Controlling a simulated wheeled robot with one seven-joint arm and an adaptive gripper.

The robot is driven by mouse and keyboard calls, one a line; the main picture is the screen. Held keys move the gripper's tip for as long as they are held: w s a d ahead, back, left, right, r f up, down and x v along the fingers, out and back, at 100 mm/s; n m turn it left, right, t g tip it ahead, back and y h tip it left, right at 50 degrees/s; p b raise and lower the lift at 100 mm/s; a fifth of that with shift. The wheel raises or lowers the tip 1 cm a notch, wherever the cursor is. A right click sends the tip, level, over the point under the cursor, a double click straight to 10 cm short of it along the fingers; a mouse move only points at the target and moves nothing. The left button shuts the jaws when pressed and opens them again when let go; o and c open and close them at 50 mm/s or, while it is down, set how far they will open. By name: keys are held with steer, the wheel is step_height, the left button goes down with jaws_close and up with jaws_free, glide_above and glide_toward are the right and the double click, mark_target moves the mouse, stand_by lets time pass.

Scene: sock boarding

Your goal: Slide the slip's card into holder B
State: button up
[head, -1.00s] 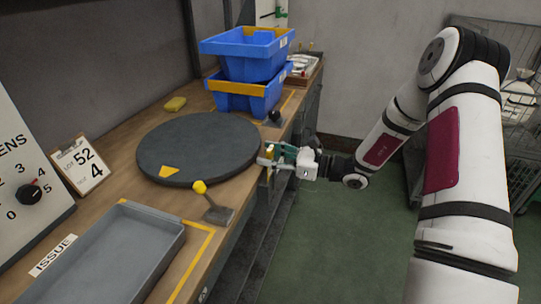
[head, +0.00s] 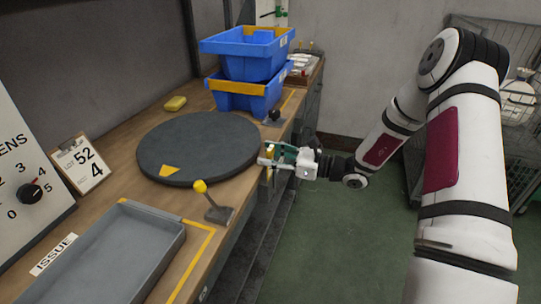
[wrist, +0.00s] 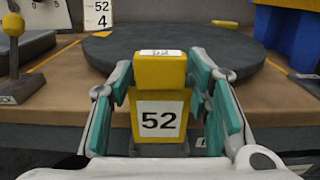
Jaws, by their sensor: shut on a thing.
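A yellow piece with a white label reading 52 (wrist: 160,118) stands upright between the teal-padded fingers of my gripper (wrist: 160,75). My gripper is shut on its upper part. A smaller white label shows on its top. In the head view my gripper (head: 268,160) is at the bench's front edge, beside the dark round turntable, and the piece is small there. The slip (head: 80,163) is on a clipboard at the left and reads 52 and 4; it also shows in the wrist view (wrist: 98,18). I cannot make out which holder is B.
The dark turntable (head: 200,145) carries a yellow wedge mark. A yellow-knobbed lever (head: 212,203) stands near the front edge. A grey tray (head: 178,240) lies front left by an ISSUE label. Stacked blue bins (head: 245,60) stand at the back. A dial panel (head: 25,150) is at left.

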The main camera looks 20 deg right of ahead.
mark_target(270, 176)
steer(key=shift+f+b, duration=0.85)
steer(key=shift+f, duration=0.8)
steer(key=shift+r, duration=0.1)
steer(key=shift+r+p, duration=0.95)
steer(key=shift+r, duration=0.35)
steer(key=shift+p, duration=0.35)
stand_by(0.9)
steer(key=shift+f+b, duration=0.75)
steer(key=shift+f, duration=0.65)
steer(key=o, duration=1)
steer(key=shift+d, duration=0.1)
steer(key=v, duration=1.1)
steer(key=shift+s+d, duration=0.25)
steer(key=shift+s, duration=0.05)
